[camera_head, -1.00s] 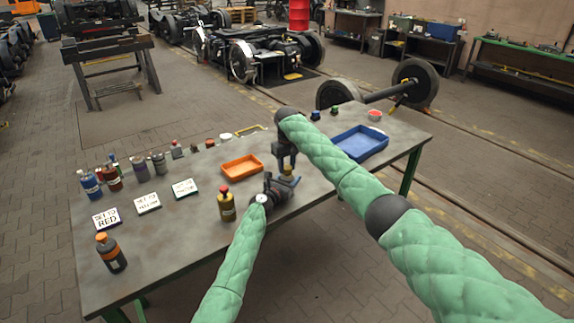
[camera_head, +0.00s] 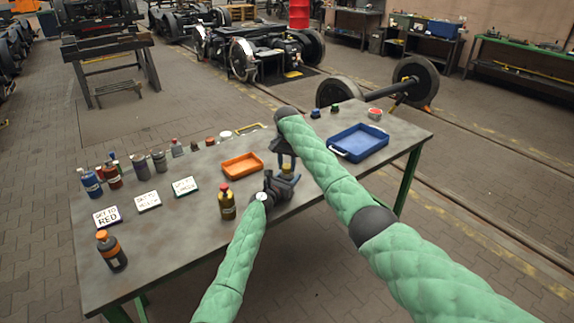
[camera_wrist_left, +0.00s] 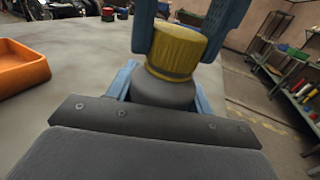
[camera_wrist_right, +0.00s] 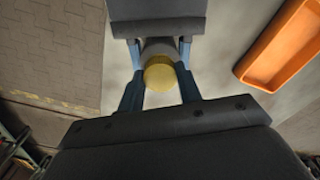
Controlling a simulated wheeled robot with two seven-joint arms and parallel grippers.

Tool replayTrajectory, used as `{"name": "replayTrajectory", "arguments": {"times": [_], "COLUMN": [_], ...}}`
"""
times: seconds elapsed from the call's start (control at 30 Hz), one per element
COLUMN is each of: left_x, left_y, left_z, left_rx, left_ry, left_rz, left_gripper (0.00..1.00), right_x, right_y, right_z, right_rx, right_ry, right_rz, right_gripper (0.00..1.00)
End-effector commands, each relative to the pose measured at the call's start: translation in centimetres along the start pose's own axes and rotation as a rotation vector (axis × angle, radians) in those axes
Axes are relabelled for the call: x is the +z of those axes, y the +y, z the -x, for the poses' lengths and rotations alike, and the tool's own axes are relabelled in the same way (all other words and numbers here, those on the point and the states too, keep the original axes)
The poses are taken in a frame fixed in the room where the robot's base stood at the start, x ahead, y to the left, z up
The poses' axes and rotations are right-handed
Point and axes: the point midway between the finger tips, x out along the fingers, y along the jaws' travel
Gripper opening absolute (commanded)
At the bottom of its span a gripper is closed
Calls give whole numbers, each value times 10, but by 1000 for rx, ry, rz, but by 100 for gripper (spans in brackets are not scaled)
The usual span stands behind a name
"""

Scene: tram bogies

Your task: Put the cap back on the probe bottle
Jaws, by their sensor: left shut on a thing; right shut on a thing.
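The probe bottle (camera_wrist_left: 165,95) is grey and stands upright in my left gripper (camera_head: 284,184), whose blue fingers close on its sides. The yellow cap (camera_wrist_left: 175,52) sits on top of the bottle, seemingly level, in the left wrist view. My right gripper (camera_head: 288,166) reaches down from above, its fingers shut on both sides of the cap. In the right wrist view the cap (camera_wrist_right: 159,74) shows as a yellow disc between the right fingers, with part of the grey bottle behind it. The threads are hidden.
An orange tray (camera_head: 242,165) lies just behind the grippers. A blue tray (camera_head: 358,143) is at the right. A yellow bottle with a red cap (camera_head: 227,203) stands close left of my left gripper. Several bottles and three sign cards (camera_head: 148,201) fill the left side.

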Motion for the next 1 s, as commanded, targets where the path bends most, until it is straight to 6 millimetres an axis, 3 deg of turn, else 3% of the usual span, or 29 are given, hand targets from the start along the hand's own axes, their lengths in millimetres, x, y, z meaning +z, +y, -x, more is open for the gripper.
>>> {"name": "replayTrajectory", "arguments": {"times": [1.0], "left_x": [-2], "left_y": [-3], "left_z": [0], "left_rx": [-4], "left_ry": [2], "left_rz": [0], "left_gripper": [0], "right_x": [-2], "right_y": [-3], "right_z": [2], "right_rx": [-7], "right_ry": [-3], "right_rz": [-1687], "right_gripper": [14]}}
